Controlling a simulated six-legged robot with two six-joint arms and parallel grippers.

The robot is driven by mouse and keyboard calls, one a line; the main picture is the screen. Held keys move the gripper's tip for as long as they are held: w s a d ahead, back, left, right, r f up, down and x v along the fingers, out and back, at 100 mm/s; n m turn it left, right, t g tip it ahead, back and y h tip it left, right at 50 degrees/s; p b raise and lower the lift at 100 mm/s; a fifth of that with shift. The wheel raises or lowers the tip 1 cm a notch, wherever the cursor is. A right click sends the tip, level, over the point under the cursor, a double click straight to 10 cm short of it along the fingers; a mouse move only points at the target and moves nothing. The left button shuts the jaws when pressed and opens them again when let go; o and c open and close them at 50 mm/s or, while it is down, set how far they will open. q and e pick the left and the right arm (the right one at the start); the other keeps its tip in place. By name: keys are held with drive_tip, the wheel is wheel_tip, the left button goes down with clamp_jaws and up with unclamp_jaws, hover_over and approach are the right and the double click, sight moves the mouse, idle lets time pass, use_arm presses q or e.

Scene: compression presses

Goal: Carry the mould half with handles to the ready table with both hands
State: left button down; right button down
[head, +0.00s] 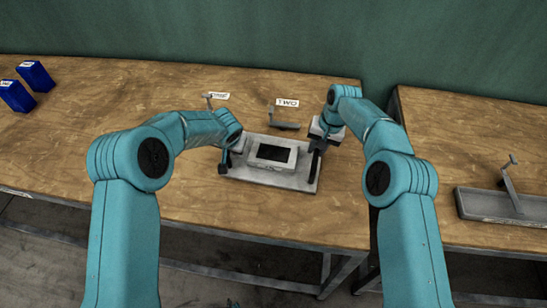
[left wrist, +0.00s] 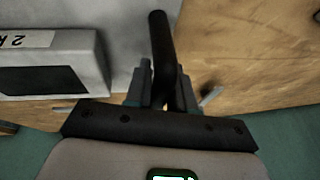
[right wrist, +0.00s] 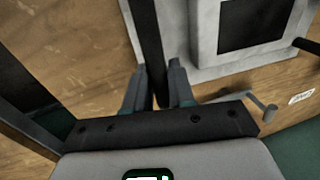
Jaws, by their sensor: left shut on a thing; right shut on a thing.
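The mould half (head: 268,176) is a light grey plate with a raised block and a dark rectangular recess, with a black handle at each side. It is over the front part of the wooden table; I cannot tell whether it touches the top. My left gripper (head: 228,156) is shut on the left black handle (left wrist: 158,35). My right gripper (head: 317,146) is shut on the right black handle (right wrist: 146,35). The grey body of the mould half also shows in the left wrist view (left wrist: 75,50) and the right wrist view (right wrist: 205,50). The fingertips are partly hidden in the head view.
The wooden table (head: 130,115) has two blue boxes (head: 35,76) at far left. Grey lever parts (head: 285,125) and white labels lie behind the mould half. A second wooden table (head: 450,125) stands right, across a narrow gap, bearing a grey tray with a lever (head: 480,205).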

use_arm(q)
drive_tip(key=shift+s+f, duration=0.1)
use_arm(e)
drive_tip(key=shift+f, duration=0.2)
